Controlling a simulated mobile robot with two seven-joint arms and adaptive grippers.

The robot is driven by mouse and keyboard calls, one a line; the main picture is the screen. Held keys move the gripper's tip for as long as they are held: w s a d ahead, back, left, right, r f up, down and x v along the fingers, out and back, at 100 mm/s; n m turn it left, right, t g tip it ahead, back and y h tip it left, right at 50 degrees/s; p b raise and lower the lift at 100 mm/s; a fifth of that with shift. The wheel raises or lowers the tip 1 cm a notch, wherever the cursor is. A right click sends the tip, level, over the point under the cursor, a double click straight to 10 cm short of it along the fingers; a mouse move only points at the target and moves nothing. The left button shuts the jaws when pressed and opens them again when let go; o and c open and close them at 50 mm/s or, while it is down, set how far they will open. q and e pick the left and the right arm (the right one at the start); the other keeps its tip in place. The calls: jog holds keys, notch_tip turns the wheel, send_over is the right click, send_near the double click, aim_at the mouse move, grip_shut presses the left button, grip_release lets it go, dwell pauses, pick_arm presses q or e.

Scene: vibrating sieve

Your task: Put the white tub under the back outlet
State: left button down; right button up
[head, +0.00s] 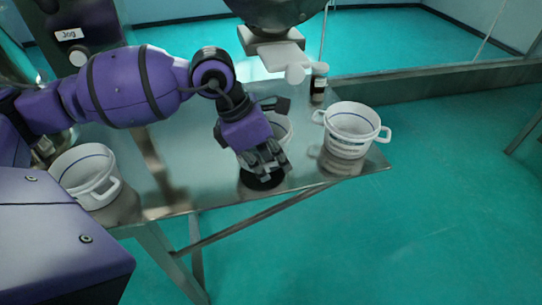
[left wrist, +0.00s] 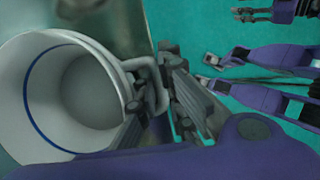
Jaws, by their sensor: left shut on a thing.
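My left gripper (head: 270,170) points down over the metal table and is shut on the handle of a white tub (head: 283,124), which is partly hidden behind it. In the left wrist view this tub (left wrist: 35,95) shows a blue line inside, and the gripper (left wrist: 165,85) closes on its side handle. The tub looks empty. A pale outlet spout (head: 293,70) hangs below the rounded sieve body (head: 275,12), behind the held tub. Whether this is the back outlet I cannot tell. My right gripper (left wrist: 262,14) shows small at the top of the left wrist view; its opening is unclear.
A second white tub (head: 350,128) stands near the table's right end, and a third (head: 88,175) at its left. A dark bottle (head: 319,84) stands behind the right tub. The table (head: 165,203) has a bare strip at the front left; open floor lies to the right.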

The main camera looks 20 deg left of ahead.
pick_arm(q)
jog(key=shift+s+d+f, duration=0.1)
jog(key=shift+s+f, duration=0.05)
jog(key=shift+f, duration=0.05)
jog(key=f, duration=0.1)
jog(key=f+b, duration=0.1)
jog(key=f, duration=0.1)
jog(key=shift+w+f, duration=0.25)
jog(key=shift+f, duration=0.15)
jog(key=shift+b, duration=0.3)
jog(key=shift+s+r, duration=0.15)
jog(key=shift+r, duration=0.1)
jog(key=shift+f, duration=0.25)
jog(key=c, duration=1.9)
grip_release()
jog(key=shift+o, duration=0.2)
pick_arm(e)
jog(key=shift+s+f, duration=0.25)
jog(key=shift+f, duration=0.5)
pick_arm(q)
jog(key=shift+r, duration=0.1)
